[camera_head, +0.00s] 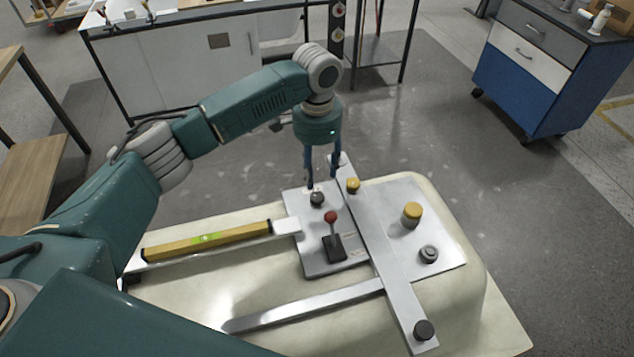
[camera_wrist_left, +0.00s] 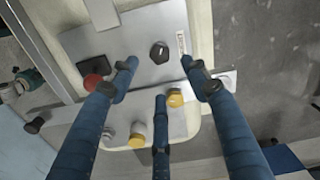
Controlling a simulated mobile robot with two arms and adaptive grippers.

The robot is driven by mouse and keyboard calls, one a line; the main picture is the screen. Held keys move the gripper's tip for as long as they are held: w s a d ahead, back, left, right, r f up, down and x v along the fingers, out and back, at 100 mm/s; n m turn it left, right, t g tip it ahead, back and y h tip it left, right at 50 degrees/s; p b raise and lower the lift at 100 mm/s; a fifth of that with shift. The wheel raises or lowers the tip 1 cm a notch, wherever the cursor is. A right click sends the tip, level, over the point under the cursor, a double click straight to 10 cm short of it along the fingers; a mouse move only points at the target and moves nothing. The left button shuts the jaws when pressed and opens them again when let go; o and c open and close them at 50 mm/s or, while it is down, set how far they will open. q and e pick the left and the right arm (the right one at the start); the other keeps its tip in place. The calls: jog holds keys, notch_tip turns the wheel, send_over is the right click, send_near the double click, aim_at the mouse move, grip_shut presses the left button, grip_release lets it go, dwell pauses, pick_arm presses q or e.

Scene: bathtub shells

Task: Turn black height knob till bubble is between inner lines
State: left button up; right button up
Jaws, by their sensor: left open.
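A black knob (camera_head: 317,198) stands on a metal plate (camera_head: 315,262) on a pale tub shell. It also shows in the left wrist view (camera_wrist_left: 159,52), with a light mark on its top. My left gripper (camera_head: 322,180) points down just above this knob, open and empty. In the wrist view its blue fingers (camera_wrist_left: 159,72) are spread, with the knob between and slightly beyond two fingertips. No contact is visible. A yellow spirit level (camera_head: 170,246) lies on a metal bar at the left; its green vial (camera_head: 204,239) is too small to read the bubble. My right gripper is not seen.
A red-topped lever (camera_head: 331,217) rises close to the knob. Yellow knobs (camera_head: 353,185) (camera_head: 411,214), a grey knob (camera_head: 428,254) and a dark knob (camera_head: 424,330) stand to the right. A long metal bar (camera_head: 375,240) crosses the plates. A blue cabinet (camera_head: 520,85) stands behind.

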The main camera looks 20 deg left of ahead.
aim_at(317, 195)
pick_arm(q)
jog(key=shift+r, duration=1.5)
dwell(0.4)
notch_tip(317, 195, down, 12)
jog(key=m+b, duration=0.4)
jog(key=m, duration=0.2)
jog(key=shift+f, duration=0.1)
